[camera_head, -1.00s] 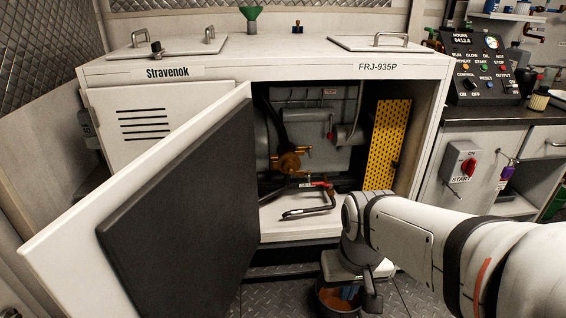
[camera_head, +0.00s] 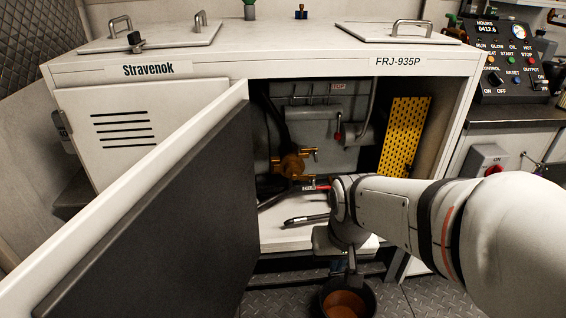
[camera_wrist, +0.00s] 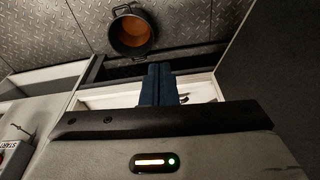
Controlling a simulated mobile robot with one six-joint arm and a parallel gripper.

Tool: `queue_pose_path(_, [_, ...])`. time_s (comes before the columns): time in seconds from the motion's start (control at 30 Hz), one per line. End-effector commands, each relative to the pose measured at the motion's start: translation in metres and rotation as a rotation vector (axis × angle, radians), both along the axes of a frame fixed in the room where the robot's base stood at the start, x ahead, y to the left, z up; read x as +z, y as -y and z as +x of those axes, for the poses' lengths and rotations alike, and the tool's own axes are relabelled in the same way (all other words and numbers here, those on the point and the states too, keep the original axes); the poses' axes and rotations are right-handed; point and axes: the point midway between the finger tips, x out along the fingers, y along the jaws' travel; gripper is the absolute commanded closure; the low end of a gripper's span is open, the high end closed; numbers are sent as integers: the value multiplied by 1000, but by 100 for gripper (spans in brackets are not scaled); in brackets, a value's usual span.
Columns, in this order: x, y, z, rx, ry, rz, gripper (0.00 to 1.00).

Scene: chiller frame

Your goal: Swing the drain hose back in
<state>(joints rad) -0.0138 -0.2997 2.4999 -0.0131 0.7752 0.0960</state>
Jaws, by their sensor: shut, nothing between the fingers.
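The drain hose (camera_head: 306,219) is a dark, bent tube with a metallic-looking end. It lies across the white cabinet floor (camera_head: 283,239), toward the open front, and part of it is hidden behind my arm. A red-handled fitting (camera_head: 314,188) sits just behind it. My gripper (camera_head: 351,264) hangs in front of the cabinet sill, below and right of the hose, apart from it. In the wrist view its blue fingers (camera_wrist: 158,86) are shut together and empty. A small dark piece beside them may be the hose end; I cannot tell.
The open cabinet door (camera_head: 165,215) stands out at the left, with a dark padded inner face. A round pan (camera_head: 362,293) with brown contents stands on the tread-plate floor below my gripper. A yellow perforated panel (camera_head: 404,135) stands inside at the right.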

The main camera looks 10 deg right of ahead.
Motion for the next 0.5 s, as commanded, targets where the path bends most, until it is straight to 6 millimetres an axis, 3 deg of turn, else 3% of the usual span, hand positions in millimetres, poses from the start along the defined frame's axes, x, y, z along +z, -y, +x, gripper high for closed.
queue_pose_path(0.3, [-93, 12, 122, -385, 327, 120, 100])
queue_pose_path(0.5, [-149, 15, 180, -621, 543, 311, 100])
